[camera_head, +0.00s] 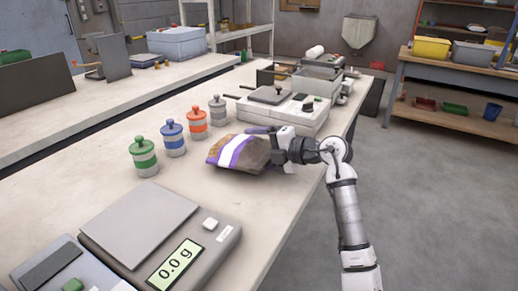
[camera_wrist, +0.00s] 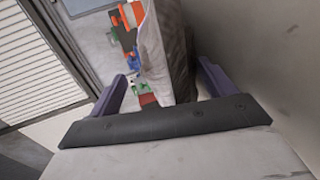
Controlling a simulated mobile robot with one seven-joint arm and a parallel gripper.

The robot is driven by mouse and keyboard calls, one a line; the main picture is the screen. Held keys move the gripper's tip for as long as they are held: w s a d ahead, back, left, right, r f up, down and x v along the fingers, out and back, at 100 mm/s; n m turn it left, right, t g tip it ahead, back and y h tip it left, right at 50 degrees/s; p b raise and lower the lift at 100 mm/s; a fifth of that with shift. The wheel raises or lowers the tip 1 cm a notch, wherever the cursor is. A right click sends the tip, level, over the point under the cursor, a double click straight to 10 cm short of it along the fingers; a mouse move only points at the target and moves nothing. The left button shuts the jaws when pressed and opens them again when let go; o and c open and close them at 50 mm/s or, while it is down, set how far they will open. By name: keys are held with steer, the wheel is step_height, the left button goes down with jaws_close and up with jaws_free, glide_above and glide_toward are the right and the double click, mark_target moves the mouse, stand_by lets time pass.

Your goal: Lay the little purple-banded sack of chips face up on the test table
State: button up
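The sack (camera_head: 236,152), purple at its left end with a white band and a brown part, is on the long pale table (camera_head: 150,196) beside the coloured canisters. My gripper (camera_head: 264,137) is at its right end. In the wrist view the sack (camera_wrist: 168,50) shows as a pale and dark slab between two purple fingers. A gap shows between the left finger and the sack, and the right finger is close to it. The fingers look open around it. My gripper hides part of the sack. I cannot tell which table is the test table.
Green (camera_head: 144,158), blue (camera_head: 173,139), orange (camera_head: 196,123) and grey (camera_head: 218,110) canisters stand in a row left of the sack. A scale (camera_head: 150,240) reading 0.0 g is at the front. A pale machine (camera_head: 285,112) stands behind the sack. Bare tabletop lies between scale and sack.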

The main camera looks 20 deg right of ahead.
steer(key=b+v, duration=0.2)
steer(key=v, duration=1.1)
steer(key=shift+s+d, duration=0.25)
steer(key=shift+s, duration=0.05)
